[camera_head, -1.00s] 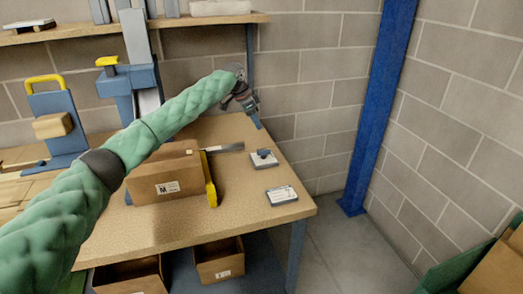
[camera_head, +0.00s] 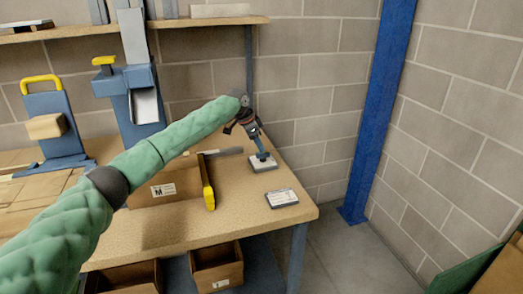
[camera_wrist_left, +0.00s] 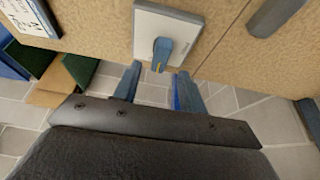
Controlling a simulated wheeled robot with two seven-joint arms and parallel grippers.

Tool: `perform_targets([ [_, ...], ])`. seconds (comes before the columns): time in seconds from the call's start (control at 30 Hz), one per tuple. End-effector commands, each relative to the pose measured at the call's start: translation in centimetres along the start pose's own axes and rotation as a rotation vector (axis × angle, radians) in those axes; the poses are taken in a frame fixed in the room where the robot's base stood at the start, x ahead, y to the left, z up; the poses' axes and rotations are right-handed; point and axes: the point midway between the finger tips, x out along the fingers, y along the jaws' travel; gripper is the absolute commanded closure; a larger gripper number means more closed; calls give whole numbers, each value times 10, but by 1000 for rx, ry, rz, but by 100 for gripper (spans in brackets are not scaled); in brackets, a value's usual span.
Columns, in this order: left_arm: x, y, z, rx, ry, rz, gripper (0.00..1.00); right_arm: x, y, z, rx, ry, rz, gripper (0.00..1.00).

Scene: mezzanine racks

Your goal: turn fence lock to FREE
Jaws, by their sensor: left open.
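The fence lock is a small pale plate (camera_head: 257,167) with a blue knob, near the right back edge of the wooden table. In the left wrist view the white plate (camera_wrist_left: 143,35) carries the blue knob (camera_wrist_left: 162,54), whose pointer end faces my gripper. My left gripper (camera_head: 261,152) is above the lock, tilted down, and hides part of the knob in the head view. In the wrist view its two blue fingers (camera_wrist_left: 157,85) are apart with nothing between them, and the knob shows just beyond them. Any FREE marking is unreadable. My right gripper is not in view.
A white labelled card block (camera_head: 282,198) lies in front of the lock. A blue post (camera_head: 378,110) and block wall stand behind and right. Bins (camera_head: 216,262) sit below.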

Motion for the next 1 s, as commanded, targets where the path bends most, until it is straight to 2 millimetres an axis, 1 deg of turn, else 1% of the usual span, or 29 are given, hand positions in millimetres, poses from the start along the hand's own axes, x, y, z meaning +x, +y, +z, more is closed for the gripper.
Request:
perform_targets([
  [0.03, 6, 0, -1, -1, 0, 1, 58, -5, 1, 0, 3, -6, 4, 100],
  [0.1, 16, 0, 0, -1, -1, 1, 58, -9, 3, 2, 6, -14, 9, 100],
  [0.3, 35, 0, 0, 0, 0, 0, 58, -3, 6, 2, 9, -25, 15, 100],
  [0.43, 41, 0, 0, 0, 0, 0, 58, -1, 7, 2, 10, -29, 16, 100],
  [0.67, 41, 0, 0, 0, 0, 0, 58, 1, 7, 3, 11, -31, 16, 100],
  [0.77, 41, 0, 0, 0, 0, 0, 76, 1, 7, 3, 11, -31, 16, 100],
  [0.8, 41, 0, 0, 0, 0, 0, 84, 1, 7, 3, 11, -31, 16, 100],
  [0.9, 41, 0, 0, 0, 0, -1, 100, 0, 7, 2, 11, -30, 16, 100],
  [1.0, 41, 0, 0, -1, 0, -1, 100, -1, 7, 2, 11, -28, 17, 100],
])
